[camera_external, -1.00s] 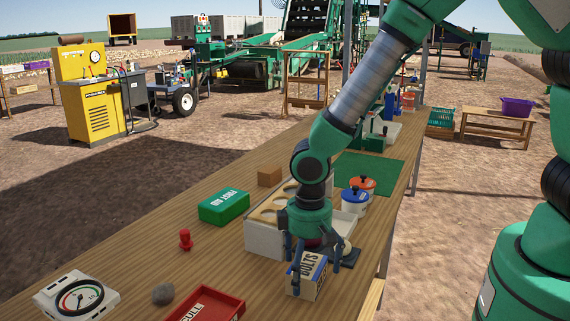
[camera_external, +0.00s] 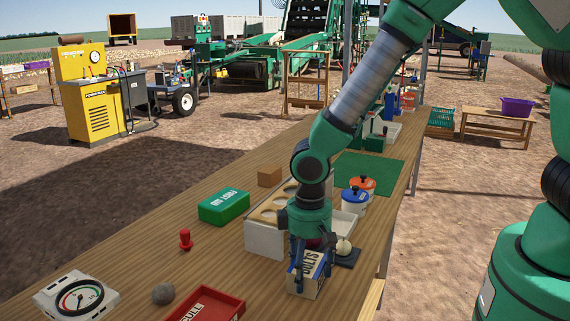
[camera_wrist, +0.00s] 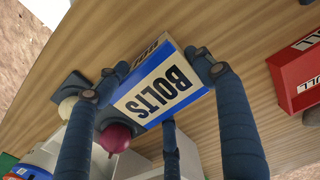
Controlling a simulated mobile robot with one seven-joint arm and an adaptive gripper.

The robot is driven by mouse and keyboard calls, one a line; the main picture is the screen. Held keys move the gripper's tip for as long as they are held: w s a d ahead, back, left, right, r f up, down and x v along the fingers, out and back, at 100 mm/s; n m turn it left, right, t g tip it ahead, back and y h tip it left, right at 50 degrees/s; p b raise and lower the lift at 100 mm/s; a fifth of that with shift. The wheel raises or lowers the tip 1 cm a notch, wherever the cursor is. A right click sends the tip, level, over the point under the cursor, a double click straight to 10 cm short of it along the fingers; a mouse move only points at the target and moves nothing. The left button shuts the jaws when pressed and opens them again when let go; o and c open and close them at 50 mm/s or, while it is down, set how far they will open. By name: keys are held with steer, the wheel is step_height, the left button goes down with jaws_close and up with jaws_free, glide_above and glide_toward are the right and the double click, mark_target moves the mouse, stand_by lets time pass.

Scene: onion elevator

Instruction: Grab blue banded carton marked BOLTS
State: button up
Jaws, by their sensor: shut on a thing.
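The BOLTS carton (camera_external: 308,273) is a white box with blue bands and black lettering, on the wooden table near its right edge. In the wrist view the carton (camera_wrist: 160,88) lies between my fingers, its label facing the camera. My gripper (camera_external: 309,262) is over the carton, pointing down, with fingers shut on its sides.
A white box with round holes (camera_external: 264,238) stands just behind the carton. A dark stand with a pale onion (camera_external: 344,246) is close on the right. A red tray (camera_external: 212,305), a grey stone (camera_external: 163,294) and a green first-aid box (camera_external: 224,206) are to the left.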

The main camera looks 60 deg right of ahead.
mark_target(307, 264)
steer(key=shift+r+p, duration=0.3)
steer(key=shift+r, duration=0.55)
step_height(307, 264, up, 2)
steer(key=shift+r+p, duration=0.2)
steer(key=shift+p, duration=0.25)
steer(key=s+d+p, duration=0.1)
steer(key=s+d, duration=0.1)
steer(key=s, duration=0.5)
steer(key=s+d+p, duration=0.1)
steer(key=s+d, duration=0.1)
steer(key=s, duration=0.6)
steer(key=shift+s+d+r, duration=0.15)
steer(key=shift+d+r, duration=0.25)
steer(key=shift+r, duration=0.05)
